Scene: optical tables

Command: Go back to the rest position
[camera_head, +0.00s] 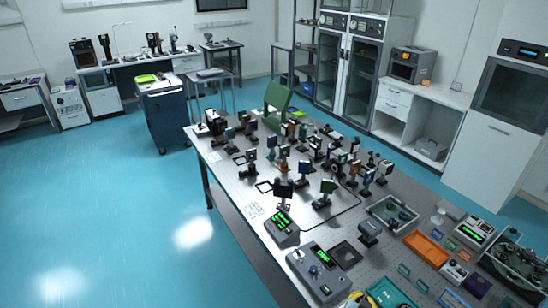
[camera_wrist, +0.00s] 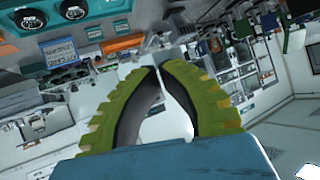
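My gripper (camera_wrist: 160,68) shows in the wrist view with two yellow-green ribbed fingers on a teal body. The fingers bow outward and their tips come together, with only a thin gap showing. Nothing is held between them. The wrist view is tilted, and I see no contact between the fingers and the equipment beyond. In the head view, a yellow piece (camera_head: 355,300) and a teal piece (camera_head: 392,292) show at the bottom edge, cut off; I cannot tell whether they are part of my gripper.
The optical table (camera_head: 235,190) carries many mounted optics. Control boxes with green displays (camera_head: 282,229) (camera_head: 318,272), an orange tray (camera_head: 427,248) and a grey tray (camera_head: 392,213) stand near its front. A blue cart (camera_head: 163,115) stands behind left. The floor at left is clear.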

